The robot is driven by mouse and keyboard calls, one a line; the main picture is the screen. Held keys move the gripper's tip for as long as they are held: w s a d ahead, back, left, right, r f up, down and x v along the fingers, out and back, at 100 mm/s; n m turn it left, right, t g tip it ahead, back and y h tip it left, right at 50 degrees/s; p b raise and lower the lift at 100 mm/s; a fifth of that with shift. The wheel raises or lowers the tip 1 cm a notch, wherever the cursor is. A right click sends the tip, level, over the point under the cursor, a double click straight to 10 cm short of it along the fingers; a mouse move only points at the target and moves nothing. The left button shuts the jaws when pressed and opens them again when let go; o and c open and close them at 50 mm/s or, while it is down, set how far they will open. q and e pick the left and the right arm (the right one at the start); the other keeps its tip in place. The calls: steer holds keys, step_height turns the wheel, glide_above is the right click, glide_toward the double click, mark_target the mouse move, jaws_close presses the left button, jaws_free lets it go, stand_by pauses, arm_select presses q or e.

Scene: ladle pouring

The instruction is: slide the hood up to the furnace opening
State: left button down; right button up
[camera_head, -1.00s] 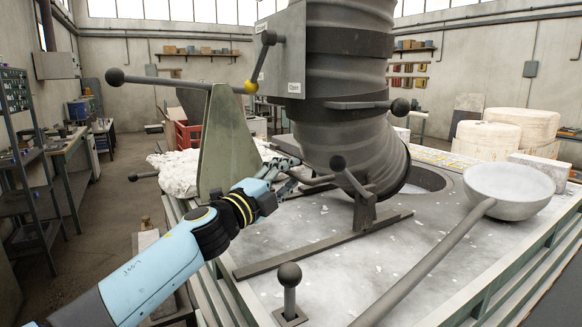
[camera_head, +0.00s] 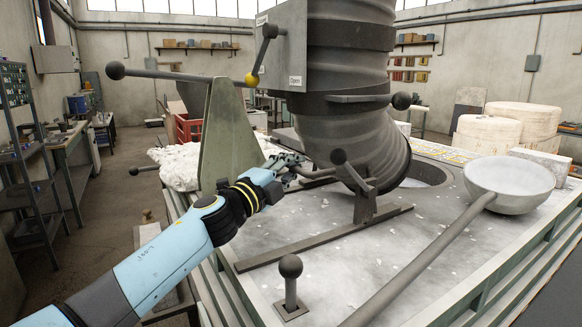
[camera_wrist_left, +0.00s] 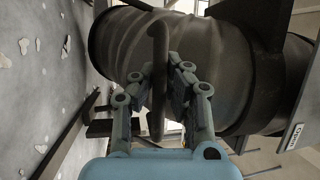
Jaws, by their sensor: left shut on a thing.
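The hood (camera_head: 345,135) is a big dark grey ribbed duct elbow, its lower end bent down toward the furnace top. The furnace opening (camera_head: 432,176) is a dark round recess in the pale top, showing to the right of the hood's lower end. The hood hides part of it, so how well they line up cannot be told. My left gripper (camera_head: 288,163) is at the hood's near left side. In the left wrist view, its fingers (camera_wrist_left: 160,85) close around a dark bar handle (camera_wrist_left: 157,45) in front of the duct (camera_wrist_left: 215,55). My right gripper is not in view.
A ball-topped post (camera_head: 290,268) stands nearer. A long-handled ladle (camera_head: 508,188) rests at the right. A green upright plate (camera_head: 222,135) stands behind my left arm.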

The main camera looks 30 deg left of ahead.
arm_select(q)
steer(key=shift+f, duration=0.1)
steer(key=w, duration=0.1)
steer(key=w+d, duration=0.1)
steer(key=shift+w+d, duration=0.3)
steer(key=shift+w, duration=0.05)
steer(key=c, duration=1.3)
jaws_free()
steer(key=shift+c, duration=0.2)
steer(key=shift+s, duration=0.15)
steer(key=v, duration=1.1)
steer(key=shift+s, duration=0.4)
steer(key=shift+a+f, duration=0.1)
